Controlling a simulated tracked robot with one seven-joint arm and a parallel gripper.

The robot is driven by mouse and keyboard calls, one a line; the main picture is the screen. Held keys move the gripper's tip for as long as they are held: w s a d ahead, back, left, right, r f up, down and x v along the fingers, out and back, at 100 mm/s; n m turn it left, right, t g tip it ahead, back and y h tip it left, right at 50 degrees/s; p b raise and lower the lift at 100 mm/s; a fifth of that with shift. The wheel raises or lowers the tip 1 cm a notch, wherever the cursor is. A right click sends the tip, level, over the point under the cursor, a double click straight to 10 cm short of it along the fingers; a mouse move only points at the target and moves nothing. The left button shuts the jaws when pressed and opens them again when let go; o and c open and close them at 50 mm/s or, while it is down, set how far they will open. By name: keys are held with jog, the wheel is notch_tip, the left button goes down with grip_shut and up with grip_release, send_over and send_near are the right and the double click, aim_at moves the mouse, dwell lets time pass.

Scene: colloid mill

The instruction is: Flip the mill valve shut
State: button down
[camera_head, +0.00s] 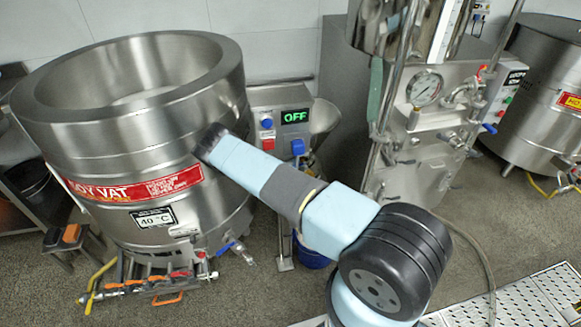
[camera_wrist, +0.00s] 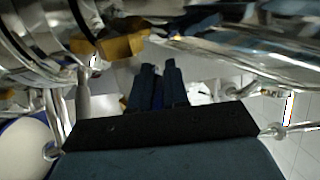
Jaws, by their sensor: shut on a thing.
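My gripper (camera_wrist: 159,72) shows in the wrist view with its two dark fingers close together, shut on a narrow dark blue piece (camera_wrist: 158,94). This looks like the handle of the mill valve, though most of it is hidden between the fingers. In the head view my arm reaches up and left across the front of the vat; the fingers cannot be made out there. The mill (camera_head: 270,106), with a green OFF display (camera_head: 295,117), stands behind the arm, right of the vat. The arm hides part of it, and I cannot make out its valve in the head view.
The large steel vat (camera_head: 120,110) stands close on the left, with a blue-handled valve (camera_head: 241,252) low down. A steel machine with a gauge (camera_head: 425,86) stands right. A blue bucket (camera_head: 312,254) is on the floor. An orange-brown part (camera_wrist: 118,46) is near the fingers.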

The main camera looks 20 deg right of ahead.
jog(key=c, duration=1.3)
grip_release()
jog(key=shift+s+d+f, duration=0.25)
jog(key=shift+s, duration=0.1)
jog(key=shift+o, duration=0.5)
jog(key=shift+w+a, duration=0.1)
jog(key=shift+a, duration=0.1)
jog(key=v, duration=0.7)
jog(key=shift+a, duration=0.25)
